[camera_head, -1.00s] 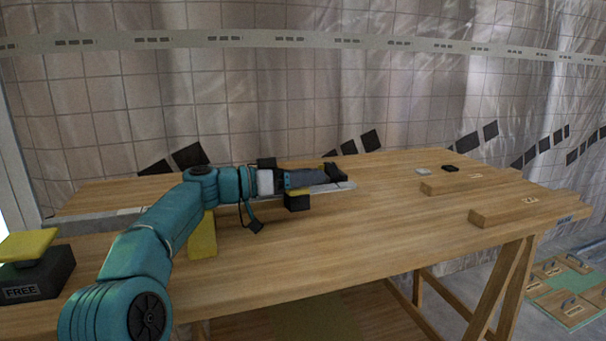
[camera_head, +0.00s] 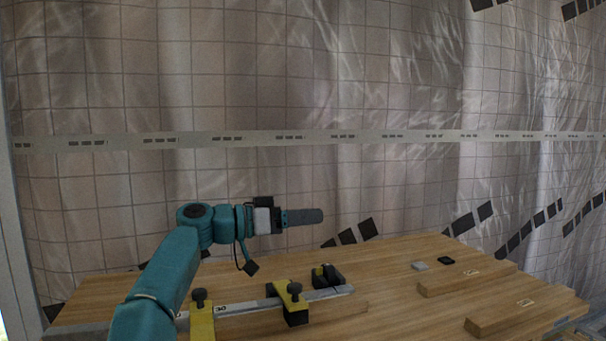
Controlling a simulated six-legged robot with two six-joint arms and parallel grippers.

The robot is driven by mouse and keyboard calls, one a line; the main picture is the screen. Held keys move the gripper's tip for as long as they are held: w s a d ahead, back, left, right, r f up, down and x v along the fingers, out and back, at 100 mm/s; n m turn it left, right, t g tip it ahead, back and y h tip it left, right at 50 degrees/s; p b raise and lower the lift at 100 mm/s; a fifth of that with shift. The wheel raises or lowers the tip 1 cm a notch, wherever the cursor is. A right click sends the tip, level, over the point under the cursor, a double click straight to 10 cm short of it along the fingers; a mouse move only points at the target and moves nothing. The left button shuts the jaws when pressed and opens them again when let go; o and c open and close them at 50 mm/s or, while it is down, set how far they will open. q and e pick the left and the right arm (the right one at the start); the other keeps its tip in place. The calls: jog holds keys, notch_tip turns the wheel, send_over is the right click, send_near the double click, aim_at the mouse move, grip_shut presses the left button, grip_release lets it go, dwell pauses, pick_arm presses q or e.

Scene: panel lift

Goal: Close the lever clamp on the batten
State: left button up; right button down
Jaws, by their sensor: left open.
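My left gripper (camera_head: 305,217) is raised above the table, its fingers seen edge-on against the wall sheeting. It is open, with nothing seen in it. A yellow clamp with a black knob and block (camera_head: 291,297) sits across the rail. A second yellow clamp (camera_head: 202,317) with a black knob stands to the left. A black fitting (camera_head: 328,276) is at the rail's right end; I cannot tell its lever's position. My right gripper is out of view.
The wooden table (camera_head: 395,265) has two short wood blocks, one behind (camera_head: 467,279) and one in front (camera_head: 512,318), at the right. A small grey piece (camera_head: 419,266) and a black piece (camera_head: 446,261) lie behind them.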

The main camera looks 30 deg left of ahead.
pick_arm(q)
notch_tip(320, 180, up, 4)
jog(key=shift+f+p, duration=0.1)
jog(key=shift+p, duration=0.9)
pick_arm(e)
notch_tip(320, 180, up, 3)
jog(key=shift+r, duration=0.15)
pick_arm(q)
jog(key=shift+f, duration=0.1)
